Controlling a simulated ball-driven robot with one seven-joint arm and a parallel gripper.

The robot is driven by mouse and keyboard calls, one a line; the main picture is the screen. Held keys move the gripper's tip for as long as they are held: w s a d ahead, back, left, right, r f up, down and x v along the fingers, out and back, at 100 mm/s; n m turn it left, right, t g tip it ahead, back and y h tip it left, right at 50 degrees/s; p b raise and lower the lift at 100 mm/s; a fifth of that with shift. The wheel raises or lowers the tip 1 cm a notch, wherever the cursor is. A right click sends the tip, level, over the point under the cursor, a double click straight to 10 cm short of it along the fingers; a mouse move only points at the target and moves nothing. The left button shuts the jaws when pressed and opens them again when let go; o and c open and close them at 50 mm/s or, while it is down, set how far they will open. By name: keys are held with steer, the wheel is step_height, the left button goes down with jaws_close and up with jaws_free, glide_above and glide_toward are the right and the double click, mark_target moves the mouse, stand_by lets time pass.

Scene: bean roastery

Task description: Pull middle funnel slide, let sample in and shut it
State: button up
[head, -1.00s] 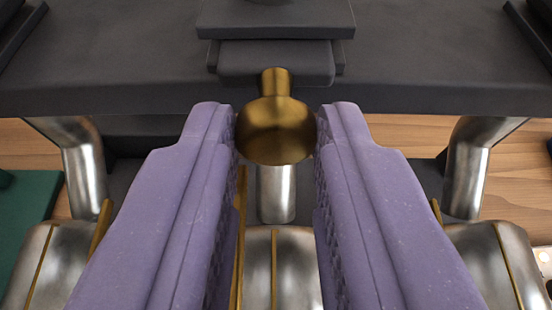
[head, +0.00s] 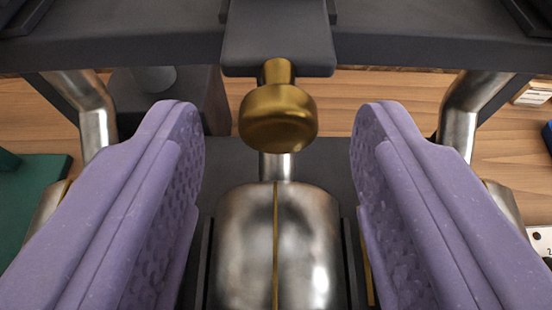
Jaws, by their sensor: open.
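The middle funnel slide (head: 278,45) is a dark plate that sticks out toward me from under the dark frame. Its round brass knob (head: 278,118) is on its near end. My gripper (head: 278,125) has two purple ridged fingers, open wide on either side of the knob, with a clear gap on both sides. Below the knob, a short metal spout (head: 277,166) stands above a shiny metal sample vessel (head: 277,240) with a brass line down its middle. The inside of the funnel is out of view, and I cannot see any beans.
Curved metal pipes stand to the left (head: 97,120) and right (head: 458,120), with further metal vessels partly behind my fingers. A dark frame beam (head: 130,45) spans the top. A green mat (head: 35,195) lies at the left on the wooden table (head: 375,95).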

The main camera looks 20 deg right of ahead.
steer(key=p+v, duration=0.1)
steer(key=v, duration=0.6)
steer(key=shift+s+a+r, duration=0.1)
steer(key=shift+s+r, duration=0.05)
steer(key=shift+s, duration=0.2)
stand_by(0.9)
